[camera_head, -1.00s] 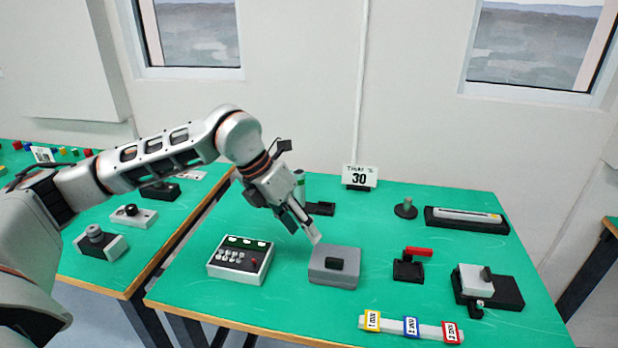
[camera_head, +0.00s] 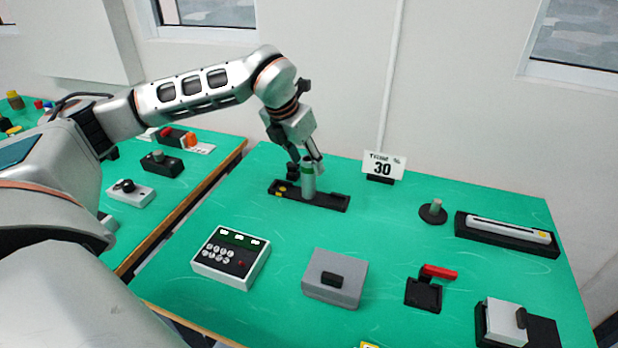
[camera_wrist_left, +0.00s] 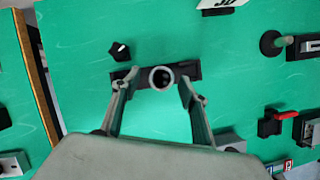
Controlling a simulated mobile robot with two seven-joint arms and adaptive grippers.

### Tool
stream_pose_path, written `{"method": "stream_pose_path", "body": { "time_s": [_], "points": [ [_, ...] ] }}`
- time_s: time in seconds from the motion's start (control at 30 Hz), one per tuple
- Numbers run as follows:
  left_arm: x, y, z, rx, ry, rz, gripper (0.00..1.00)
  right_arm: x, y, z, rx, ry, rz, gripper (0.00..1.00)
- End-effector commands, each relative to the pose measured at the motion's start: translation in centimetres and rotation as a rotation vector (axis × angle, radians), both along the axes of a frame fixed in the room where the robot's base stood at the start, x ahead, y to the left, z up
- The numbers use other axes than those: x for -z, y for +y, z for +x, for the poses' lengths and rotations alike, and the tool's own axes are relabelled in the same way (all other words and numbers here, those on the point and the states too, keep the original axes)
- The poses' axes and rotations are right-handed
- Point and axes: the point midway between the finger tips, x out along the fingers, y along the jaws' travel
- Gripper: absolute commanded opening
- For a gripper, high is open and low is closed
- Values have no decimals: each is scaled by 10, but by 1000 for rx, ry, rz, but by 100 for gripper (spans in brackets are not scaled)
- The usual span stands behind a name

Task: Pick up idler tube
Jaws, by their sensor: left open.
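My left gripper (camera_head: 306,166) is open at the top of the tube. The left wrist view shows its fingers (camera_wrist_left: 160,83) apart, one on each side of the tube, with gaps visible. My right gripper is in no view.
A white button panel (camera_head: 231,258) and a grey box (camera_head: 334,278) stand in front on the table. A black-based piece with a red lever (camera_head: 424,292) is farther right. The table between is clear.

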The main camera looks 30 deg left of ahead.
Motion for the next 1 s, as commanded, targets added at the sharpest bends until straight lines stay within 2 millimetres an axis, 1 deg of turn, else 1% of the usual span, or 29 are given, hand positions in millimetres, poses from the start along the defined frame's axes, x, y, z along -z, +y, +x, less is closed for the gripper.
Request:
{"method": "stream_pose_path", "body": {
  "time_s": [0.03, 0.1, 0.2, 0.47, 0.5, 0.57, 0.6, 0.63, 1.0],
  "points": [
    [8, -1, 3, 0, 2, -1, 44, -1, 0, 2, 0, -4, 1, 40],
    [16, -1, 6, 0, 2, -1, 44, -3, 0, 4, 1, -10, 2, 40],
    [22, -2, 9, 0, 1, -1, 44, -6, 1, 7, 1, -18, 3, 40],
    [23, -2, 10, 0, -1, -1, 44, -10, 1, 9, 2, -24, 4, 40],
    [23, -2, 10, 0, -1, -1, 33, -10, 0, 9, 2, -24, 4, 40],
    [23, -2, 10, 0, -1, -1, 18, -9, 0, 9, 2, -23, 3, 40],
    [23, -2, 10, 0, -1, -1, 7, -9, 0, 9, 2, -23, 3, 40],
    [23, -2, 10, 0, -1, -1, 0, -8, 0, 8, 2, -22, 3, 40],
    [21, -2, 10, 0, -2, -1, 0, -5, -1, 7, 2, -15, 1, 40]
  ]
}}
